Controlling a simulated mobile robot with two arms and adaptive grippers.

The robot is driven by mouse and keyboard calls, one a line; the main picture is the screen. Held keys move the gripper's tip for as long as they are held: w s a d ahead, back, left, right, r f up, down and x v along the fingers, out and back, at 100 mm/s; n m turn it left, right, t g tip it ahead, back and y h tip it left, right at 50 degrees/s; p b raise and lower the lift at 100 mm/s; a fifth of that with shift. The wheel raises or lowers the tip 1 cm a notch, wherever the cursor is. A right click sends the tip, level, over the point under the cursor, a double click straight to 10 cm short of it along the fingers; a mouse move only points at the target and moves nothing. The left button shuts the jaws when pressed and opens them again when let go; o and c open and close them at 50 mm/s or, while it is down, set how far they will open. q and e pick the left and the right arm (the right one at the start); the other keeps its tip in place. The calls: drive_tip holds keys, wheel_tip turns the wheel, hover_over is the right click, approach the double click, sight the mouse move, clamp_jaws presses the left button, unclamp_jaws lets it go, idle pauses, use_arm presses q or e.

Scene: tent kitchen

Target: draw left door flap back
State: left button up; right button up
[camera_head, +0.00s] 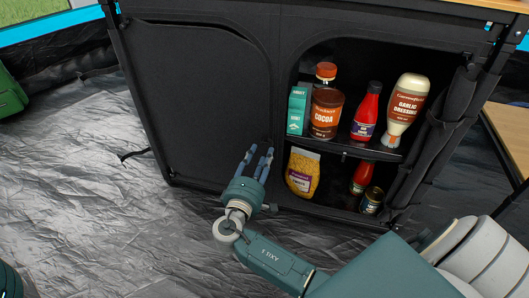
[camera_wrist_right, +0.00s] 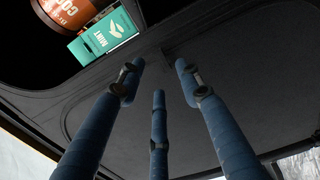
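The left door flap (camera_head: 203,108) is a black fabric panel with a rounded outline. It hangs flat over the left half of the cabinet front. My right gripper (camera_head: 260,160) is in front of the flap's lower right edge, beside the open right half. In the right wrist view its blue fingers (camera_wrist_right: 158,95) are spread apart with nothing between them, and the flap (camera_wrist_right: 190,98) fills the space behind them. I cannot tell whether a fingertip touches the fabric.
The open right half has shelves holding a mint carton (camera_head: 297,111), a cocoa jar (camera_head: 326,113), a red bottle (camera_head: 367,112), a garlic dressing bottle (camera_head: 406,108) and a yellow bag (camera_head: 302,173). A rolled right flap (camera_head: 436,135) hangs at the right. Crinkled grey floor (camera_head: 100,200) lies clear at left.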

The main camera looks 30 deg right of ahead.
sight(266, 144)
drive_tip(key=shift+b+x, duration=0.5)
drive_tip(key=shift+x, duration=1.65)
clamp_jaws()
